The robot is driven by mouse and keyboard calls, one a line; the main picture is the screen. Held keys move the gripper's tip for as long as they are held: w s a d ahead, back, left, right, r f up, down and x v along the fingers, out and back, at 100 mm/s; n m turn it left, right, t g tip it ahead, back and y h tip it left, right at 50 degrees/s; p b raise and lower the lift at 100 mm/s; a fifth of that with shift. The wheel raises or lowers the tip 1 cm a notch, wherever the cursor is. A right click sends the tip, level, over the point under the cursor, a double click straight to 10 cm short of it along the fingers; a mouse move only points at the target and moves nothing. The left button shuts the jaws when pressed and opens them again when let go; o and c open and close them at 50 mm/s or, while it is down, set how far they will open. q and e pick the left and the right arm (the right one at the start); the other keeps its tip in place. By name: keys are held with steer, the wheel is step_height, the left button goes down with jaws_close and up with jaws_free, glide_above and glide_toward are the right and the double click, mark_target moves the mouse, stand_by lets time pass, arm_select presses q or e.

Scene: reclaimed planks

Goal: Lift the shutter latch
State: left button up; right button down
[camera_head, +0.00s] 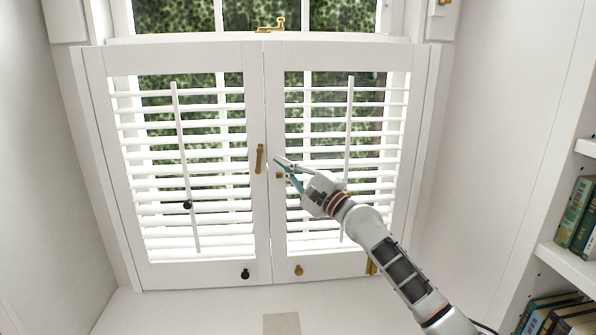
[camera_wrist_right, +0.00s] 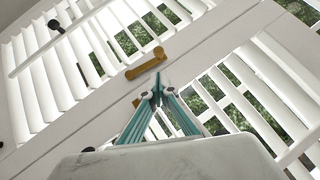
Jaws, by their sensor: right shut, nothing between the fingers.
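The shutter latch is a brass bar (camera_head: 259,158) standing upright on the inner edge of the left shutter panel, beside the seam between the panels. A small brass piece (camera_head: 279,175) sits on the right panel just across the seam. In the wrist view the brass bar (camera_wrist_right: 146,63) lies just beyond my fingertips, and the small piece is partly hidden behind them. My right gripper (camera_head: 277,167) is shut and empty, its tips close to the small brass piece and right of the bar; I cannot tell whether they touch. It also shows in the wrist view (camera_wrist_right: 157,92). My left gripper is out of view.
White louvered shutters have tilt rods (camera_head: 186,165) and a black knob (camera_head: 187,205). Below are a black knob (camera_head: 245,274) and a brass knob (camera_head: 298,270). A bookshelf (camera_head: 578,262) stands at the right. The space before the left panel is clear.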

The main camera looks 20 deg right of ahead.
mark_target(262, 152)
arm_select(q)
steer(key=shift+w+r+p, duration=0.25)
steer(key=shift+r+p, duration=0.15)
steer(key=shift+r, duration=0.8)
arm_select(e)
steer(key=shift+w+a+r, duration=0.25)
steer(key=shift+a+r, duration=0.5)
steer(key=shift+a, duration=0.3)
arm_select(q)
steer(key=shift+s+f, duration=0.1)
arm_select(e)
steer(key=shift+w+a+r+p, duration=0.1)
steer(key=shift+a+r+p, duration=0.5)
steer(key=shift+p, duration=0.35)
steer(key=shift+w+a+r+p, duration=0.1)
steer(key=shift+a+r+p, duration=0.1)
steer(key=shift+a+p, duration=0.15)
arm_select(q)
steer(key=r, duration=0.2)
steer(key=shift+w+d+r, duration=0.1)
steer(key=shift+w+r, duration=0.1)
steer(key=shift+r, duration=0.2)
arm_select(e)
steer(key=shift+f, duration=0.15)
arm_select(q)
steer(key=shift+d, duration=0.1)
arm_select(e)
steer(key=shift+d, duration=0.1)
